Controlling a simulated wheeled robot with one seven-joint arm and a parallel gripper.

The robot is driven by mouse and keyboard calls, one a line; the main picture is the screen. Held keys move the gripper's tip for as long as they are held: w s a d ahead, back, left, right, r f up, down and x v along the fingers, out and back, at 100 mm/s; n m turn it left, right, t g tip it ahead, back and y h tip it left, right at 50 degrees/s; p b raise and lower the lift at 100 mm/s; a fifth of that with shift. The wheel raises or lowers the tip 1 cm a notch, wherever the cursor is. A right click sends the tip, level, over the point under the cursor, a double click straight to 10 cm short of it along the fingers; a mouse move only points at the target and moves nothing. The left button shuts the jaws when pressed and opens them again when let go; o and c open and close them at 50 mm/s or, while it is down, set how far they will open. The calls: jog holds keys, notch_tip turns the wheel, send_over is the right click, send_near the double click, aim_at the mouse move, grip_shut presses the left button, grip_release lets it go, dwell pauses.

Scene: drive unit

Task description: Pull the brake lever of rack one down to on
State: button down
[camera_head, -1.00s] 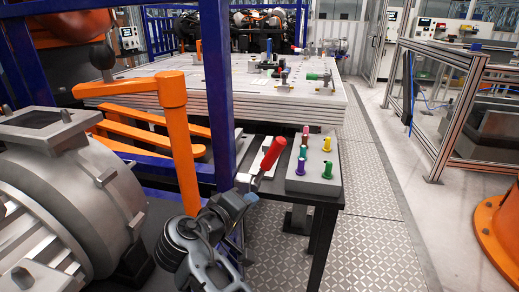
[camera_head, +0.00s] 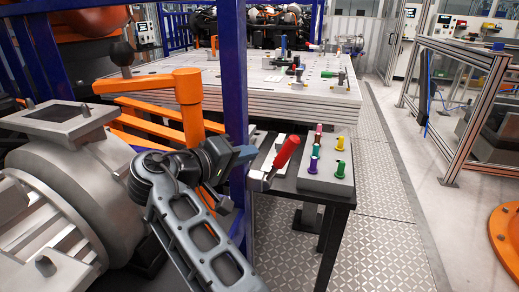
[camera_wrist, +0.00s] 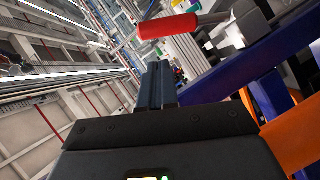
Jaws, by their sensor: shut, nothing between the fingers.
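A lever with a red handle (camera_head: 287,152) is tilted up and to the right, on a grey metal mount beside the blue post. I take it for the brake lever; no rack number is readable. The red handle also shows in the wrist view (camera_wrist: 168,26), just beyond the fingertips. My gripper (camera_head: 248,154) is shut and empty. It is just left of the handle, at about its height in the picture, and points right. In the wrist view the two fingers (camera_wrist: 157,82) are together, with a visible gap to the handle.
A blue post (camera_head: 235,70) stands right behind my gripper. An orange post with an arm (camera_head: 188,100) stands left of it. A grey block with several coloured pegs (camera_head: 327,180) sits on a dark table to the right. A grey motor-like housing (camera_head: 85,180) is at left.

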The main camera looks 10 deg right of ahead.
aim_at(285, 149)
jog(key=p+x, duration=0.2)
jog(key=x, duration=0.7)
jog(key=shift+w, duration=0.1)
jog(key=shift+d+f, duration=0.1)
jog(key=shift+s+d+f+m+y+b, duration=0.25)
jog(key=shift+s+d+m+y+b, duration=0.15)
jog(key=shift+d+b, duration=0.15)
jog(key=s+d+f+m+t+y+b, duration=0.1)
jog(key=s+d+f+m+y+b, duration=0.1)
jog(key=d+f+m+y+b, duration=0.2)
jog(key=s+d+f+m+t+y+b, duration=0.2)
jog(key=s+d+f+m+y+b, duration=0.1)
jog(key=f, duration=0.7)
jog(key=d+m+y+b, duration=0.1)
jog(key=d+m+b, duration=0.1)
jog(key=b, duration=0.1)
jog(key=shift+s+b, duration=0.15)
jog(key=shift+b, duration=0.2)
jog(key=shift+f, duration=0.3)
